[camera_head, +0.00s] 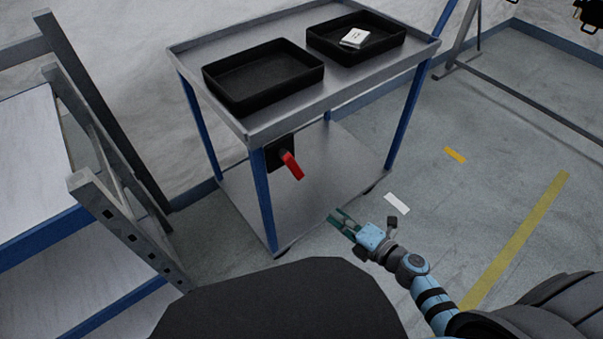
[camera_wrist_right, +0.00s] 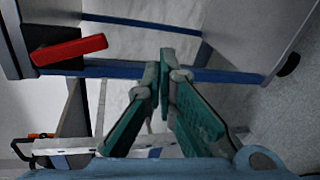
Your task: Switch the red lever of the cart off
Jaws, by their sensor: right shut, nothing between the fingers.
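The cart (camera_head: 258,130) has a grey top, blue legs and a lower shelf. Its red lever (camera_head: 291,166) sits on a dark box (camera_head: 275,153) under the top, near the front left leg, and slants down to the right. In the right wrist view the red lever (camera_wrist_right: 70,49) is at the upper left, apart from the fingers. My right gripper (camera_head: 338,217) is in front of the cart, lower and to the right of the lever. Its green fingers (camera_wrist_right: 165,60) are shut with nothing between the tips. My left gripper does not show.
Two black trays (camera_head: 225,95) (camera_head: 396,46) stand on the cart top, the right one with a white box (camera_head: 355,38). A grey and blue rack (camera_head: 120,220) stands at the left. Floor is clear right of the cart, with yellow tape (camera_head: 520,235).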

